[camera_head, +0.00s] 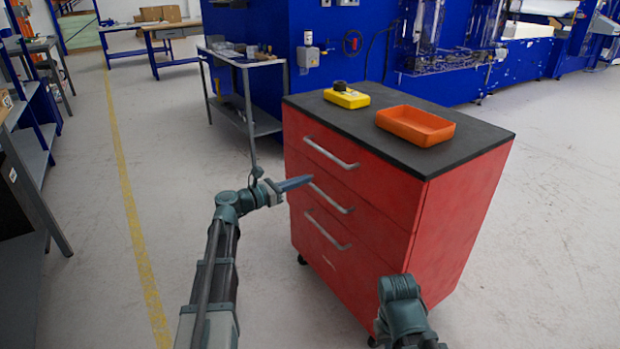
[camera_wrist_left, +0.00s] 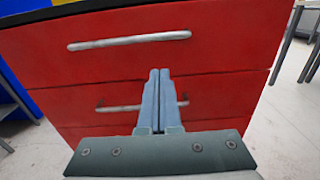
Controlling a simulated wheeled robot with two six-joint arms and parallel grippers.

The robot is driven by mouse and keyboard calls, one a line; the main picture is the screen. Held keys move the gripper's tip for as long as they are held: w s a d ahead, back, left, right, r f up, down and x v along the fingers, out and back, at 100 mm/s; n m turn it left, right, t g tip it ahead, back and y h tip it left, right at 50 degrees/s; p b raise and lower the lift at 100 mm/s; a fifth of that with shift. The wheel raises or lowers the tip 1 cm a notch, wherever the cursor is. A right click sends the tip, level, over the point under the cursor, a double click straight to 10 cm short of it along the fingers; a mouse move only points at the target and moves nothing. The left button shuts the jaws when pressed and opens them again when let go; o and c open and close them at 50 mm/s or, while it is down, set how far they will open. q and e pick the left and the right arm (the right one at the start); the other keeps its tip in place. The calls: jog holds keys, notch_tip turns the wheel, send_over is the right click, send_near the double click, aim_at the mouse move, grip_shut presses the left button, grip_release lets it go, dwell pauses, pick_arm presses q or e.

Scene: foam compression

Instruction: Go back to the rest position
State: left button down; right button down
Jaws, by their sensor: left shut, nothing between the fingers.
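My left gripper (camera_head: 296,184) is shut and empty, just in front of the upper part of the red drawer cabinet (camera_head: 345,190). In the left wrist view its two fingers (camera_wrist_left: 159,75) lie side by side, pointing at the cabinet front (camera_wrist_left: 230,65) below the top drawer handle (camera_wrist_left: 128,40). They partly cover the middle handle. I cannot tell whether the fingertips touch the cabinet. The cabinet's drawers appear closed. My right arm shows at the bottom right of the head view, but its gripper is not visible.
On the cabinet's dark top (camera_head: 365,117) stand an orange tray (camera_head: 415,126) and a yellow box with a black knob (camera_head: 346,98). A grey side table (camera_head: 243,62) stands behind on the left. The floor left of the cabinet, along a yellow line (camera_head: 128,200), is clear.

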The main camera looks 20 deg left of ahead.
pick_arm(q)
jog(key=s+d+f+m+g+y, duration=0.2)
jog(key=s+d+f+m+g, duration=0.4)
jog(key=s+d+f+m, duration=0.4)
jog(key=s+d+f+m+g+y, duration=0.2)
jog(key=s+d+f+m+g, duration=0.3)
jog(key=s+d+f+m, duration=0.5)
jog(key=s+f+m+g+y, duration=0.2)
jog(key=s+m+g+y, duration=0.1)
jog(key=s+m+y, duration=0.8)
notch_tip(320, 180, up, 29)
jog(key=s+h+p, duration=0.1)
jog(key=h+p, duration=0.1)
jog(key=p, duration=2.7)
jog(key=shift+a+m, duration=0.3)
jog(key=shift+a, duration=0.1)
